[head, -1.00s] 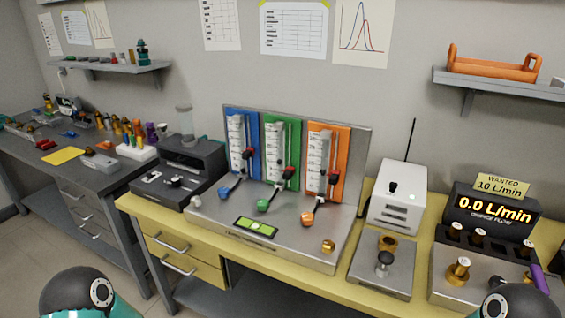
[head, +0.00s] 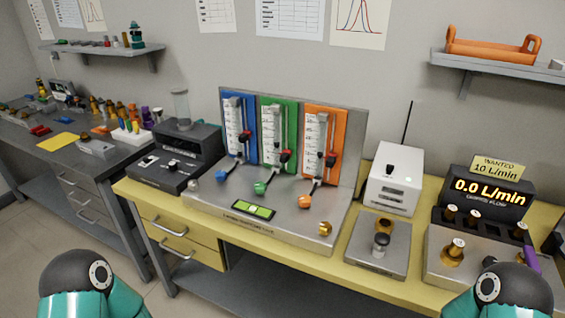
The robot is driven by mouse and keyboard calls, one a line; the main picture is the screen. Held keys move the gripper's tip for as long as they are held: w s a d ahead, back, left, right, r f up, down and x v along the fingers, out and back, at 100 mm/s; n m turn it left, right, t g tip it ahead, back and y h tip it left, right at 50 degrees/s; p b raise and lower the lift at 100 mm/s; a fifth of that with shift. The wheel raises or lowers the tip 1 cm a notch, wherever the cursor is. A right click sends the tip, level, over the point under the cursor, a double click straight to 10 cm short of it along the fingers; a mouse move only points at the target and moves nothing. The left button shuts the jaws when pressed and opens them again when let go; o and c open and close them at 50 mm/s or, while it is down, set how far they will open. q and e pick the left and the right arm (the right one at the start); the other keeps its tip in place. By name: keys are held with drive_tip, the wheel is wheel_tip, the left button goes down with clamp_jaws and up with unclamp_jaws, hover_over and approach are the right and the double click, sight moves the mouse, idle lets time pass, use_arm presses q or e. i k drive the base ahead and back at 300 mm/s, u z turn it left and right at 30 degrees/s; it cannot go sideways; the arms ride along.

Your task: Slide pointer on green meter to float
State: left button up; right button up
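The green meter (head: 278,132) is the middle of three upright flow meters on a metal panel. It has a white scale, a clear tube and a rod beside it. A red and black pointer (head: 285,156) sits low on its right side. A green knob (head: 261,187) is below it at the base. The float inside the tube is too small to make out. My two arms show only as teal and dark rounded links at the bottom left and bottom right. Neither gripper is in view.
A blue meter (head: 238,130) stands left of the green one and an orange meter (head: 324,140) right of it, close together. A white box (head: 396,178) and a flow display (head: 491,190) stand to the right. The metal base (head: 290,222) in front is mostly clear.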

sight(286, 154)
drive_tip(key=u, duration=1.25)
drive_tip(key=i, duration=0.15)
drive_tip(key=z, duration=2.95)
drive_tip(key=k, duration=1)
drive_tip(key=u, duration=0.9)
drive_tip(key=i, duration=1)
drive_tip(key=u, duration=0.1)
